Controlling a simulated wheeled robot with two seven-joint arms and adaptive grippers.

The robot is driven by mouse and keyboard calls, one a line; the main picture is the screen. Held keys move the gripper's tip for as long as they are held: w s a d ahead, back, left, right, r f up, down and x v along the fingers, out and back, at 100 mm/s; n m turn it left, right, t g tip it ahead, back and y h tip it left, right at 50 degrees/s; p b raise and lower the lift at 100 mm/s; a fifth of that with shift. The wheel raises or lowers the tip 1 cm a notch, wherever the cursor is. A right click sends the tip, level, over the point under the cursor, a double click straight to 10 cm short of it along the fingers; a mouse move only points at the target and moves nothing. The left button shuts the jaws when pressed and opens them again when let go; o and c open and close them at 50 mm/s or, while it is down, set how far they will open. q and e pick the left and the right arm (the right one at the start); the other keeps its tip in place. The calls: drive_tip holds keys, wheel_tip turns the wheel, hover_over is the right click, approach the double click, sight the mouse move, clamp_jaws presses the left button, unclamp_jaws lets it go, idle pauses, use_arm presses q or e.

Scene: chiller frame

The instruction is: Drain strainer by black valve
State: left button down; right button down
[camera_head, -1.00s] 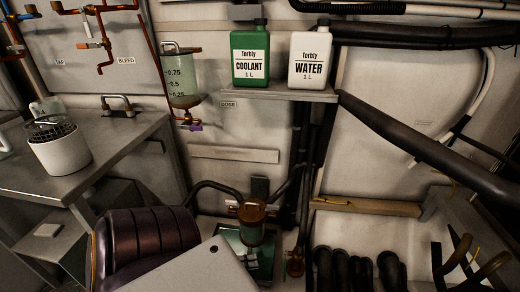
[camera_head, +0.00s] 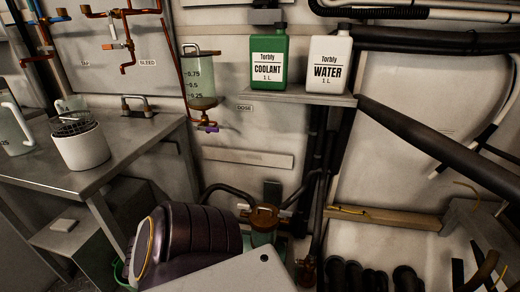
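The strainer (camera_head: 264,222) has a brass-coloured lid and a greenish bowl. It sits low on the wall, right of the middle of the head view, between dark hoses. Its lower part is hidden behind a pale panel in front. A small brass or copper fitting (camera_head: 306,270) is to its lower right. A dark block (camera_head: 272,192) is on the wall just above it; I cannot tell whether this is the black valve, and no black handle is clear. Neither of my grippers is in view.
A shelf (camera_head: 300,97) holds a green coolant bottle (camera_head: 268,58) and a white water bottle (camera_head: 328,62). A graduated vessel (camera_head: 201,80) with a purple-handled valve (camera_head: 208,128) hangs left of it. A metal bench (camera_head: 120,165) with a white basket pot (camera_head: 80,146) stands left.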

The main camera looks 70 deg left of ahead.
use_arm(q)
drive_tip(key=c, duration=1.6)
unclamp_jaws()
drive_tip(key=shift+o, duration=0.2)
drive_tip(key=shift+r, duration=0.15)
